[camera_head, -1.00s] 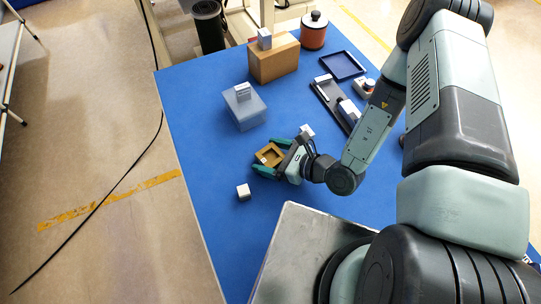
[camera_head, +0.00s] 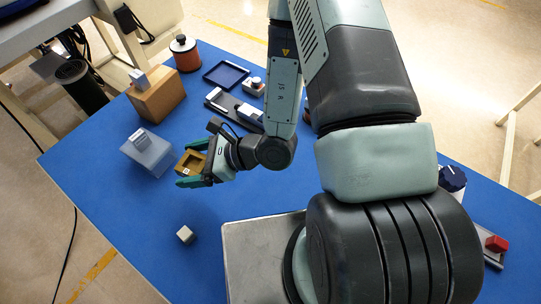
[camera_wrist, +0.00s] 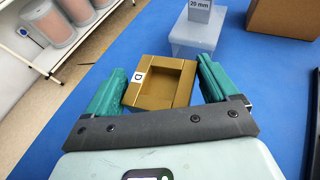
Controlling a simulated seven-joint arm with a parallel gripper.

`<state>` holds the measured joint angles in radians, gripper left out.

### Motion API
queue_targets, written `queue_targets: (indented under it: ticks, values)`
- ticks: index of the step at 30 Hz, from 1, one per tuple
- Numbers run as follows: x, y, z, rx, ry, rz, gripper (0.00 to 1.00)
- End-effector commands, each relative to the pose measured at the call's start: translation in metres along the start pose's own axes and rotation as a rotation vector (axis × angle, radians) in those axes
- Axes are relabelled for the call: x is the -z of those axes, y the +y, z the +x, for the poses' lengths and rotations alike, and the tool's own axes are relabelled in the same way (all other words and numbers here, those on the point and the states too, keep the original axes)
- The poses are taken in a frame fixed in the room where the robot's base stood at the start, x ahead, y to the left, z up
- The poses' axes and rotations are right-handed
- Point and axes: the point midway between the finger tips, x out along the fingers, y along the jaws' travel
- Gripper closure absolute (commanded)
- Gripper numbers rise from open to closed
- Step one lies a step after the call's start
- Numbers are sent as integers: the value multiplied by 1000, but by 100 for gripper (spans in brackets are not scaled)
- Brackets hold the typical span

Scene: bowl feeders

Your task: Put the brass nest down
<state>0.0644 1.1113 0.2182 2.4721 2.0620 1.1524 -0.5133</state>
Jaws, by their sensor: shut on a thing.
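The brass nest (camera_head: 183,167) is a square, gold-brown frame with a shallow recess and a white "D" label; it also shows in the wrist view (camera_wrist: 150,101). My gripper (camera_head: 190,163) is shut on the nest, with one green finger along each side of it in the wrist view (camera_wrist: 160,85). The nest is out over the blue table (camera_head: 120,205), near the translucent box. I cannot tell whether its underside touches the table. Part of the nest is hidden by my gripper in the head view.
A translucent box (camera_head: 152,158) with a "20 mm" block (camera_wrist: 199,10) on it stands just beyond the nest. A brown box (camera_head: 158,102) and a dark blue tray (camera_head: 226,74) stand farther back. The table between the cube and the translucent box is bare.

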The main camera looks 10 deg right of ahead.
Motion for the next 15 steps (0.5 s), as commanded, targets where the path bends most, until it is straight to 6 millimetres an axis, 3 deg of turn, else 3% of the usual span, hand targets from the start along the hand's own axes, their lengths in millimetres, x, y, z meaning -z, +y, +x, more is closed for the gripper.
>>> queue_targets:
  ticks: [9, 15]
  values:
    - [39, -74, -98, 302, -1, 123, 60]
    - [62, -95, -157, 463, -1, 191, 60]
